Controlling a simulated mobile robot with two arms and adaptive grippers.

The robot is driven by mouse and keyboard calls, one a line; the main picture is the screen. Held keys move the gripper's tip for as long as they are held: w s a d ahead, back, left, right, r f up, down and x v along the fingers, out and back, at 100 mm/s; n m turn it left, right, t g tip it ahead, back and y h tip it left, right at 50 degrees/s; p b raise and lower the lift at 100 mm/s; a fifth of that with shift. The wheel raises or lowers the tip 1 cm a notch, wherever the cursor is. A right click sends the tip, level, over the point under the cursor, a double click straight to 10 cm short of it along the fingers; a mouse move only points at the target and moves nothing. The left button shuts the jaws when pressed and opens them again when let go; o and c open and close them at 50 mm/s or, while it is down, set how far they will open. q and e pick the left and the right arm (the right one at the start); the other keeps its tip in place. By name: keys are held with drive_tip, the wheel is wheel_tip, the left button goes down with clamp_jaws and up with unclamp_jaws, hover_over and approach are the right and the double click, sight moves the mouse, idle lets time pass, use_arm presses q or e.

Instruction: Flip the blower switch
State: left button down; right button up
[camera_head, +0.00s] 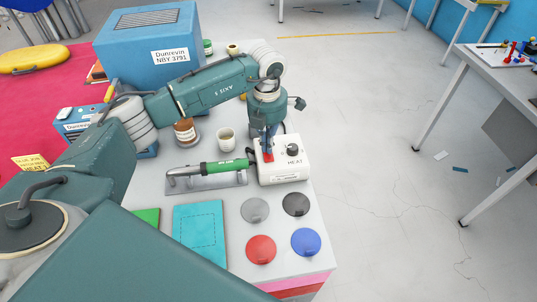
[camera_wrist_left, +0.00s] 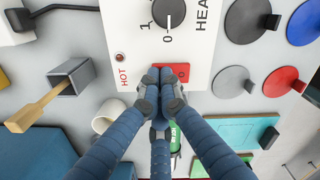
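The blower control box (camera_head: 292,170) is a white unit marked HEAT with a black knob (camera_head: 292,150), standing at the table's right edge. Its red switch (camera_head: 268,157) is on the top face, left of the knob. In the left wrist view the switch (camera_wrist_left: 184,72) lies below the knob (camera_wrist_left: 168,13), partly hidden by my fingers. My left gripper (camera_head: 267,150) points down over the switch. In the left wrist view its fingertips (camera_wrist_left: 161,92) are together at the switch, with nothing seen between them; I cannot tell whether they press it. My right gripper is not in view.
A green-handled hot-air tool (camera_head: 220,168) lies left of the box. A white cup (camera_head: 226,139) stands behind the tool. Grey, black, red (camera_head: 261,249) and blue discs lie in front, beside a teal board (camera_head: 199,235). A blue case (camera_head: 150,45) stands at the back.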

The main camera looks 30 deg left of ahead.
use_arm(q)
drive_tip(key=shift+r+p, duration=0.55)
drive_tip(key=shift+r, duration=0.2)
drive_tip(key=shift+r+p, duration=1.45)
drive_tip(key=shift+r, duration=1.2)
drive_tip(key=shift+f, duration=0.1)
